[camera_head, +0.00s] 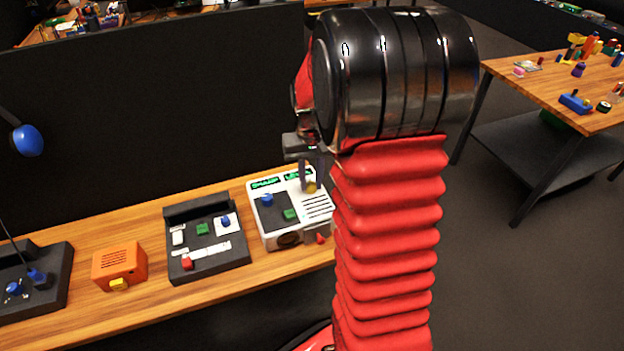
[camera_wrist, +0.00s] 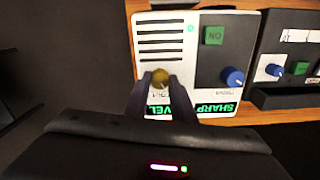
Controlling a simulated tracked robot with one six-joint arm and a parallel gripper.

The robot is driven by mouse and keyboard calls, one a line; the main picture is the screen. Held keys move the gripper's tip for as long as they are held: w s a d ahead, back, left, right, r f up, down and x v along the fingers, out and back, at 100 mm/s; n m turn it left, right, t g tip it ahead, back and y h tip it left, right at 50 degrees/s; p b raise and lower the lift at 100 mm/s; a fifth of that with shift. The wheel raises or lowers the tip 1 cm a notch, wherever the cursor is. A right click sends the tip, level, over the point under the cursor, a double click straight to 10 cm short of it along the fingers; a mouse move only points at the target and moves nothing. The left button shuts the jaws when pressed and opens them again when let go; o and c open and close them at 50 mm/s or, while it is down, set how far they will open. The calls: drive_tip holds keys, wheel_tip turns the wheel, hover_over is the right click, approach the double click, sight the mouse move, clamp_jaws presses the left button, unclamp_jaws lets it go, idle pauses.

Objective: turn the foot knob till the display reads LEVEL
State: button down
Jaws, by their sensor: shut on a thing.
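The white panel box (camera_head: 282,239) stands on the wooden bench in the head view and fills the top of the wrist view (camera_wrist: 160,20). Its yellow foot knob (camera_wrist: 160,78) is between the two fingers of my gripper (camera_wrist: 161,84), which is shut on it. The knob also shows in the head view (camera_head: 311,187), below my gripper (camera_head: 308,177). The green display (camera_wrist: 161,110) beside the knob shows letters ending in VEL in the wrist view, partly hidden by a finger. In the head view this small display (camera_head: 299,175) appears to read LEVEL. The other display (camera_wrist: 215,108) reads SHARP.
The box also bears a blue knob (camera_wrist: 232,76) and a green button (camera_wrist: 214,35). A dark panel (camera_head: 207,262) and an orange box (camera_head: 119,266) stand to its left on the bench (camera_head: 150,310). A black partition (camera_head: 150,120) rises behind.

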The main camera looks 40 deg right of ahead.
sight(310, 183)
idle(0.3)
drive_tip(key=c, duration=1.5)
unclamp_jaws()
drive_tip(key=shift+r, duration=0.15)
wheel_tip(310, 183, up, 14)
drive_tip(key=shift+f, duration=0.25)
drive_tip(key=shift+w+d, duration=0.1)
drive_tip(key=s+a+n+t, duration=0.1)
drive_tip(key=s+a+t, duration=0.1)
drive_tip(key=s+a, duration=0.3)
drive_tip(key=s+a+r+n+t, duration=0.1)
drive_tip(key=s+a+n, duration=0.1)
drive_tip(key=s+a, duration=0.4)
drive_tip(key=s+a+n+t, duration=0.2)
drive_tip(key=s+a, duration=0.3)
drive_tip(key=a, duration=0.5)
drive_tip(key=shift+s+a+r+t, duration=0.2)
drive_tip(key=shift+r+t, duration=0.1)
drive_tip(key=shift+r, duration=0.1)
